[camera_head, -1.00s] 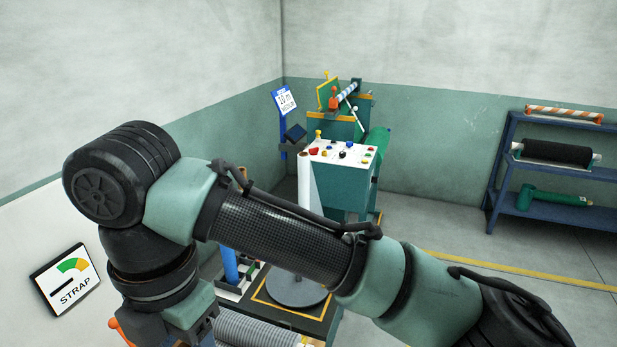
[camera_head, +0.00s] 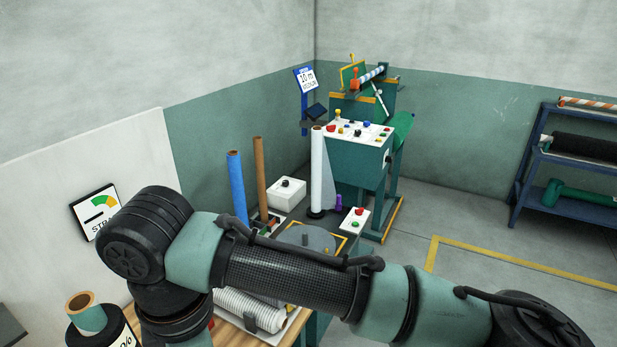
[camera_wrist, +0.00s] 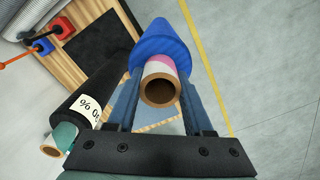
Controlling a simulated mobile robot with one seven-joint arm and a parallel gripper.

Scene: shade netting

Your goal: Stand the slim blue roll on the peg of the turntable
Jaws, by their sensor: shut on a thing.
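A slim blue roll (camera_head: 236,180) stands upright on the left of the bench in the head view. The turntable (camera_head: 322,237) is a grey disc to its right, partly hidden by my arm, with a short peg (camera_head: 305,239) on it. My gripper (camera_wrist: 159,72) shows only in the wrist view. It is shut on a cardboard-cored tube (camera_wrist: 159,91) seen end-on, with white and pink bands. A blue shape (camera_wrist: 157,40) lies around its far end; I cannot tell whether it belongs to the tube or the fingers.
A brown tube (camera_head: 260,172) and a white roll (camera_head: 317,170) stand near the turntable. A black roll with a percent label (camera_wrist: 92,103) is left of my gripper, by the wooden table. A control-panel machine (camera_head: 360,150) stands behind.

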